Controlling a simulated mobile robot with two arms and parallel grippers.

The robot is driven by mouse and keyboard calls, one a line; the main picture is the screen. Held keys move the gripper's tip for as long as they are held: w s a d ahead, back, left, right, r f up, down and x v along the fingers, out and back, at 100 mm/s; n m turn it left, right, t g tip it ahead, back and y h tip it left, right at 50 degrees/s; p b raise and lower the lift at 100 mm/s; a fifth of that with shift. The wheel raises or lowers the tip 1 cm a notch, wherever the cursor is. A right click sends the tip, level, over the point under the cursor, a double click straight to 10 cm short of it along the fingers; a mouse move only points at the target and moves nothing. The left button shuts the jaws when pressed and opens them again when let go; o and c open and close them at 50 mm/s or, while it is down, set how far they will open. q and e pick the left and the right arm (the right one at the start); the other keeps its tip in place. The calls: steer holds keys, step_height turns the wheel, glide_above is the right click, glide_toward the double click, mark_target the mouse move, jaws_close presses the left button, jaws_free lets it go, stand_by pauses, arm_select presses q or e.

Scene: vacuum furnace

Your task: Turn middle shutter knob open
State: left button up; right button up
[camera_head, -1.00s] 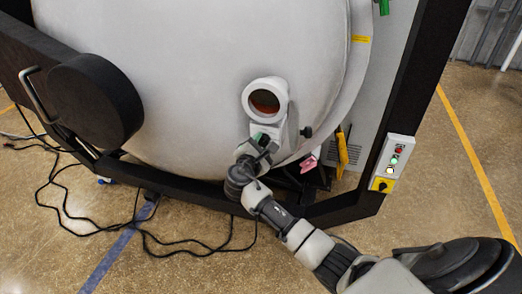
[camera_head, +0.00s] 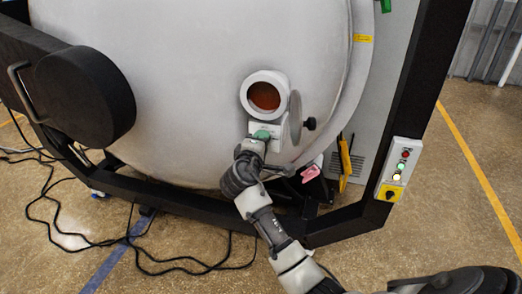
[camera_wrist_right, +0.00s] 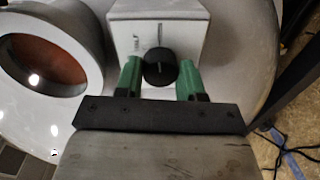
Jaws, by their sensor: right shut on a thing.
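The shutter knob (camera_wrist_right: 160,67) is round and black with a pale line on its face. It sits on a white box (camera_wrist_right: 125,35) beside the round window, which shows as a porthole with a red-brown centre (camera_head: 264,96) in the head view. My right gripper (camera_wrist_right: 160,75) has its green fingertips on both sides of the knob and is shut on it. In the head view this gripper (camera_head: 263,138) is at the box just below the porthole, and it hides the knob there. My left gripper is not in view.
A grey disc (camera_head: 295,117) stands at the porthole's right side, with a small black knob (camera_head: 310,123) beyond it. A dark frame (camera_head: 425,100) carries a control panel (camera_head: 397,170) at right. Black cables (camera_head: 60,215) lie on the floor at left.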

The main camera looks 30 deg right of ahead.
steer(key=shift+f+m+b, duration=0.1)
steer(key=shift+m+b, duration=0.35)
steer(key=shift+m, duration=0.15)
steer(key=o, duration=0.9)
steer(key=b+v, duration=0.2)
steer(key=v, duration=0.9)
steer(key=shift+d, duration=0.1)
